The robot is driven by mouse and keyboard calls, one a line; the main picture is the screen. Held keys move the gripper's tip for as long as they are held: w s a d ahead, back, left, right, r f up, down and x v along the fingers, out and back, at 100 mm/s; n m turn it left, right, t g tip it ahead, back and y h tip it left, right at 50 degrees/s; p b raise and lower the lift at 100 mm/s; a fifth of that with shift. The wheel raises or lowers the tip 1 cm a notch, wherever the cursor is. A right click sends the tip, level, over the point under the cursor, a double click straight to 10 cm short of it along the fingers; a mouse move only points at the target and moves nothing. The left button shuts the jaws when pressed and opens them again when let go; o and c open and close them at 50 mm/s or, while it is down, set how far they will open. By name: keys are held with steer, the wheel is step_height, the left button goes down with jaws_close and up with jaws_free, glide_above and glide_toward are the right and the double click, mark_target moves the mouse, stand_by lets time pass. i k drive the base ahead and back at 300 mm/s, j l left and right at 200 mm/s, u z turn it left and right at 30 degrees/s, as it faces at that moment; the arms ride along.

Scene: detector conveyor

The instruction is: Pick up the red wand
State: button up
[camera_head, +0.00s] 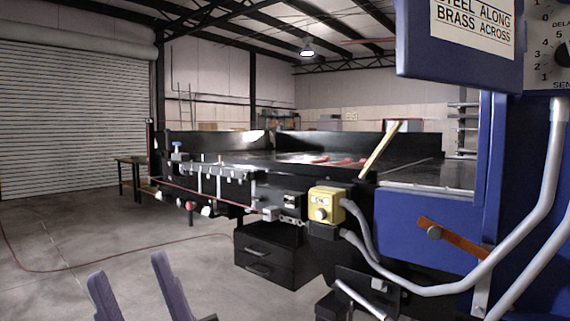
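An orange-red flat stick (458,242), which looks like the red wand, rests slanted against the blue side of the conveyor machine (415,225), at the right. Its upper end is at the left and it slopes down to the right. A round grey knob (435,232) overlaps its upper part. My gripper (129,266) shows at the bottom left, with two grey-purple fingers apart and nothing between them. It is well to the left of the wand and apart from it.
Grey hoses (455,288) run below and right of the wand. A yellow control box (325,205) stands left of it. A pale stick (381,150) leans above the belt. A black drawer unit (275,255) stands on the floor. Open floor (60,260) lies at the left.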

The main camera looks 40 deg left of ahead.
mark_target(325, 159)
steer(key=i+j+u, duration=0.45)
steer(key=i+j, duration=0.15)
steer(key=i+j+u, duration=0.4)
steer(key=i, duration=0.25)
steer(key=z, duration=1.45)
steer(key=u, duration=1.45)
steer(key=i+j+z, duration=0.1)
steer(key=i+j, duration=0.8)
steer(key=j, duration=0.2)
steer(key=l+z, duration=0.05)
